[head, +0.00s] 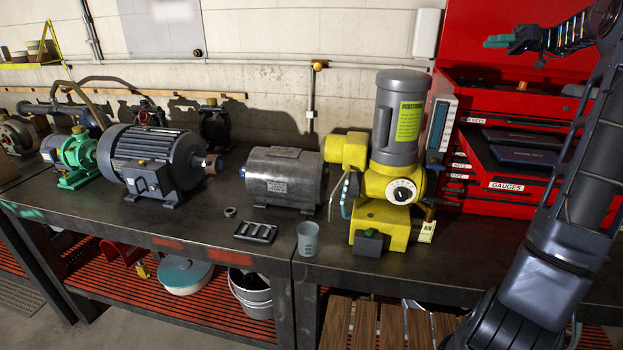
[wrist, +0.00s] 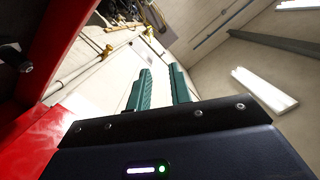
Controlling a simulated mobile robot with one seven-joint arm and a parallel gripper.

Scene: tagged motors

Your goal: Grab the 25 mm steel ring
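A small dark grey ring (head: 230,212) lies on the bench top, in front of the gap between the large dark motor (head: 150,160) and the grey cylindrical motor (head: 283,177). It looks like the steel ring; its size cannot be read. My gripper (head: 498,42) is far from it, raised at the upper right in front of the red tool cabinet. In the wrist view, its two green fingers (wrist: 161,70) stand apart with nothing between them. The ring is not visible in the wrist view.
A black slotted tray (head: 256,232), a translucent cup (head: 308,239) and a yellow-and-grey pump (head: 385,165) stand right of the ring. The red cabinet (head: 452,190) has open drawers below my gripper. Bare bench top surrounds the ring's front and left.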

